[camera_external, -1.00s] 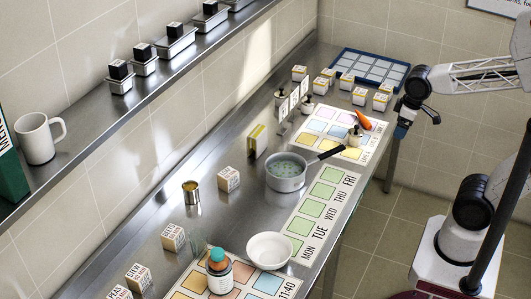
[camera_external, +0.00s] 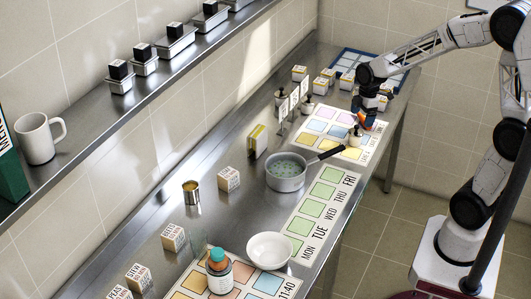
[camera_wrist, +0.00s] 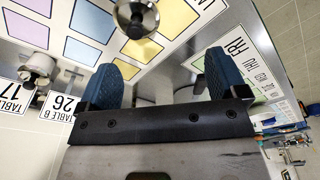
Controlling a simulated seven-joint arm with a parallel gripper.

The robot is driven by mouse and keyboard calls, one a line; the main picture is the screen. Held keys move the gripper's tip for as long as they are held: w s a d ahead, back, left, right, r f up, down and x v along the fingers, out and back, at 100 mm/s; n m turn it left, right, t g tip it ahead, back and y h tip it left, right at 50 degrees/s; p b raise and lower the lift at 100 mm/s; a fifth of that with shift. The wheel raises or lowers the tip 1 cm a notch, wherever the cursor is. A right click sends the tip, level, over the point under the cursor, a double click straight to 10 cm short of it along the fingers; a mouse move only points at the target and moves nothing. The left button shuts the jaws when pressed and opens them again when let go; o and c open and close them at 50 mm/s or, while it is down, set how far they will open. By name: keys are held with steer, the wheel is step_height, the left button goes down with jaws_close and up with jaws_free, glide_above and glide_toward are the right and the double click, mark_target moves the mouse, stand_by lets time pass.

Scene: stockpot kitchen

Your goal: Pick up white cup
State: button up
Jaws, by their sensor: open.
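The white cup (camera_external: 38,138), a mug with its handle to the right, stands upright on the upper shelf at the far left in the external view. The cup does not show in the wrist view.
A pot (camera_external: 287,172) with a dark handle and a white bowl (camera_external: 270,250) stand on the counter. Small metal pans with black blocks line the shelf (camera_external: 95,112) right of the cup. A knobbed metal item (camera_wrist: 137,18) is close to my fingers.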

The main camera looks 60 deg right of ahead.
mark_target(357, 129)
steer(key=shift+n, duration=0.6)
steer(key=d+f, duration=0.1)
steer(key=w+d+f, duration=0.1)
steer(key=d, duration=0.1)
steer(key=shift+w+d+f, duration=0.15)
steer(key=shift+w+f, duration=0.15)
steer(key=shift+f, duration=0.1)
steer(key=shift+a+f, duration=0.2)
steer(key=shift+f, duration=1.1)
steer(key=shift+w+a+f, duration=0.15)
steer(key=shift+a+f, duration=0.05)
steer(key=shift+f, duration=1.1)
steer(key=shift+w+a+f, duration=0.1)
steer(key=shift+a+f, duration=0.1)
steer(key=shift+f, duration=1.05)
steer(key=c, duration=1.7)
